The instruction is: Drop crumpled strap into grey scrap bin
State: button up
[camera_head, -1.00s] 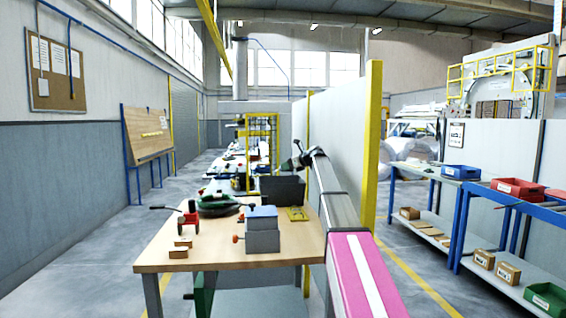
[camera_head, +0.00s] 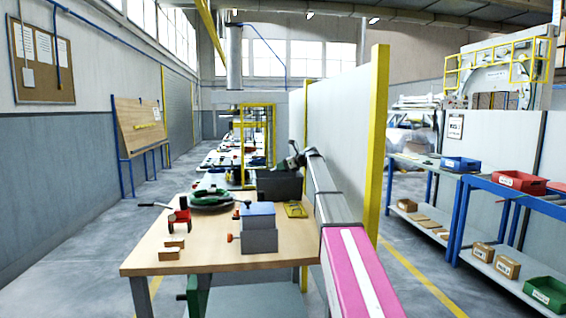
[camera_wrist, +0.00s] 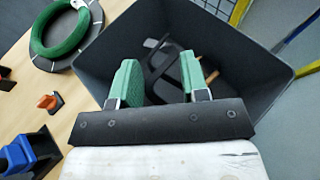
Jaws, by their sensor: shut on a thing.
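The grey scrap bin (camera_head: 279,187) stands on the far part of the wooden workbench; its inside (camera_wrist: 254,72) fills much of the wrist view. My gripper (camera_wrist: 158,75) is over the bin opening, its green fingers pointing down into it. It is shut on a dark looped strap (camera_wrist: 163,70) that shows between and beyond the fingers. The strap's lower part blends with the dark bin inside, so I cannot tell whether it touches the bottom. In the head view, my gripper (camera_head: 295,161) is small, above the bin's rim.
A green coil on a dark round stand (camera_head: 211,197) sits left of the bin. A pale partition with a yellow post (camera_head: 376,140) stands close on the right.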

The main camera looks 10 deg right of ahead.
jog(key=shift+f, duration=0.55)
jog(key=o, duration=1)
jog(key=shift+r, duration=0.15)
jog(key=shift+r, duration=0.3)
jog(key=r, duration=0.2)
jog(key=a+r, duration=0.1)
jog(key=r, duration=0.1)
jog(key=shift+s, duration=0.35)
jog(key=s+a+r, duration=0.1)
jog(key=a+r, duration=0.1)
jog(key=a, duration=0.1)
jog(key=s+a+r, duration=0.2)
jog(key=a, duration=0.1)
jog(key=s+a+r, duration=0.2)
jog(key=a, duration=0.1)
jog(key=shift+s+r, duration=0.1)
